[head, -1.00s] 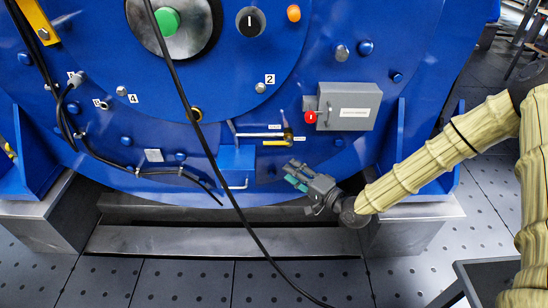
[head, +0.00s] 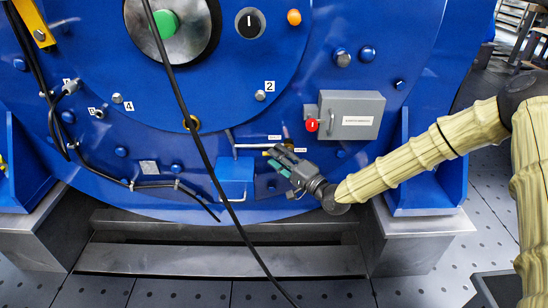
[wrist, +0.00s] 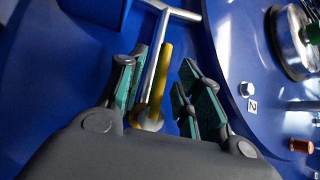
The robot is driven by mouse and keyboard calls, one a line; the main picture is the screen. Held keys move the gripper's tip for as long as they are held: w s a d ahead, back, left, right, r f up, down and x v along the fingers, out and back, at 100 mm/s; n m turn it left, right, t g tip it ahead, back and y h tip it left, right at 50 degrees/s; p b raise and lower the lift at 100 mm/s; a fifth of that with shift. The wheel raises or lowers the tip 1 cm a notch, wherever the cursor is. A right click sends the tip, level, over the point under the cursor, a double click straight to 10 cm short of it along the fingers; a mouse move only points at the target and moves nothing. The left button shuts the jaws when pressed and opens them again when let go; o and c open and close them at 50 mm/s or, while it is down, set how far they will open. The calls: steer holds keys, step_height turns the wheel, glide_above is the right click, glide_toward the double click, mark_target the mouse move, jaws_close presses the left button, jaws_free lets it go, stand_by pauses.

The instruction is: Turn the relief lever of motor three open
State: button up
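The relief lever (wrist: 158,80) is a yellow handle on a round brass-coloured pivot, seen in the wrist view beside a thin silver pipe (wrist: 152,60). My gripper (wrist: 162,75) is open, with its green-padded fingers on either side of the lever. The lever lies nearer the left finger, and I cannot tell whether they touch. In the head view my gripper (head: 274,158) is low on the blue motor (head: 330,30), just below the silver pipe (head: 250,146), and covers most of the lever. Which motor this is cannot be read.
A grey box (head: 350,114) with a red knob (head: 311,125) is up and right of my gripper. A blue block (head: 235,172) is to its left. A black cable (head: 200,140) hangs across the motor front. Perforated floor (head: 430,255) lies at the right.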

steer(key=shift+x, duration=1.1)
steer(key=shift+c, duration=0.2)
jaws_close()
